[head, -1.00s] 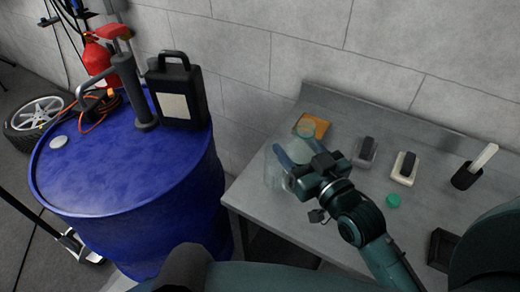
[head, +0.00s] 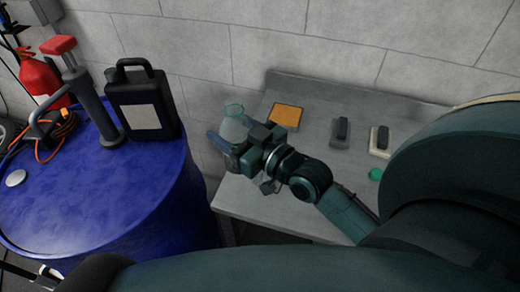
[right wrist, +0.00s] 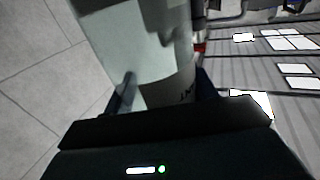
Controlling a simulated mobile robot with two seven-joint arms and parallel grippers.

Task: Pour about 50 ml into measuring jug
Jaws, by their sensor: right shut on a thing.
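My right gripper (head: 226,148) is shut on a clear vessel with a green rim (head: 236,128), at the left end of the grey bench. The vessel's rim points up, roughly upright. In the right wrist view the vessel (right wrist: 135,50) fills the space between the fingers; it is translucent and pale, with dark print on its side. A second clear shape near the bench's left edge is mostly hidden by my gripper, so I cannot tell whether it is the measuring jug. A green cap (head: 376,174) lies on the bench. My left gripper is not in view.
The grey bench (head: 290,215) stands against the wall. On it are an orange pad (head: 286,116) and two small blocks (head: 340,134) (head: 381,141). Left of the bench stands a blue drum (head: 95,205) bearing a black canister (head: 142,102) and a hand pump (head: 95,105).

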